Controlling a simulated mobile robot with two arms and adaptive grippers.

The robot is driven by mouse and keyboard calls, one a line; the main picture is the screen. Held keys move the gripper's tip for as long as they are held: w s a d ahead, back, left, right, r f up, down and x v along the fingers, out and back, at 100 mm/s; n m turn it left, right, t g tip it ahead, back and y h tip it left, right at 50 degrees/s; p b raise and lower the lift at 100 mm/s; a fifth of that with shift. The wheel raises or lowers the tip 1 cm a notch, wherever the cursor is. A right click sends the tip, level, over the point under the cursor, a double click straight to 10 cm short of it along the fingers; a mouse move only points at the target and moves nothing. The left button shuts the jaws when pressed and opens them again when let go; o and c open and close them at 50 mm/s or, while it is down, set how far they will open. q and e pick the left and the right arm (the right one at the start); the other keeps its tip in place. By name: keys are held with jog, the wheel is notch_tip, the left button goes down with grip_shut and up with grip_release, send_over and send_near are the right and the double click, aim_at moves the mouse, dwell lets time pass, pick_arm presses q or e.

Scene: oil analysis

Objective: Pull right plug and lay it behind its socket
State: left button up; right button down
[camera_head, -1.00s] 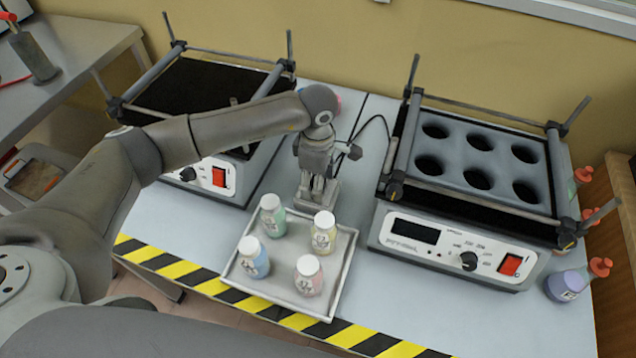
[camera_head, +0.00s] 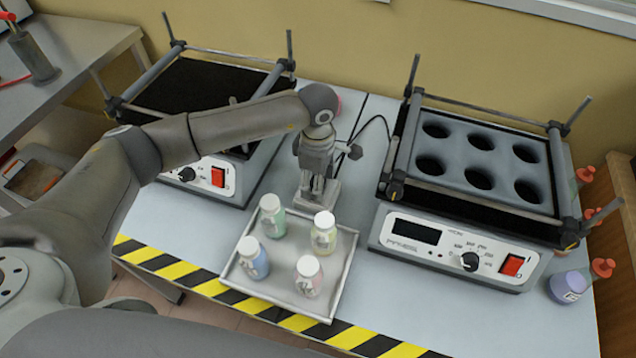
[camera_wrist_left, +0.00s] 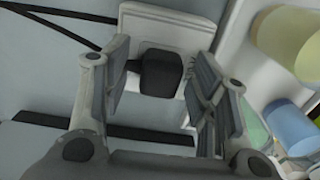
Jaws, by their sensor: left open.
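My left gripper (camera_head: 317,184) points down over a small pale socket block (camera_head: 329,200) behind the bottle tray in the head view. In the left wrist view its two fingers (camera_wrist_left: 160,76) stand open, one on each side of a black plug (camera_wrist_left: 160,72). The plug sits against the pale socket (camera_wrist_left: 172,28), and gaps show between it and both fingers. In the head view the gripper hides the plug. I cannot tell a second plug apart. My right gripper is not in view.
A tray (camera_head: 342,285) with several capped bottles stands just in front of the socket. A shaker (camera_head: 459,247) with a holed top stands right, another shaker (camera_head: 217,172) left behind my arm. A black cable (camera_head: 386,127) runs behind the socket area.

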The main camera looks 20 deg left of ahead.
pick_arm(q)
grip_shut()
jog(key=shift+r+p, duration=1.65)
jog(key=shift+r, duration=1.35)
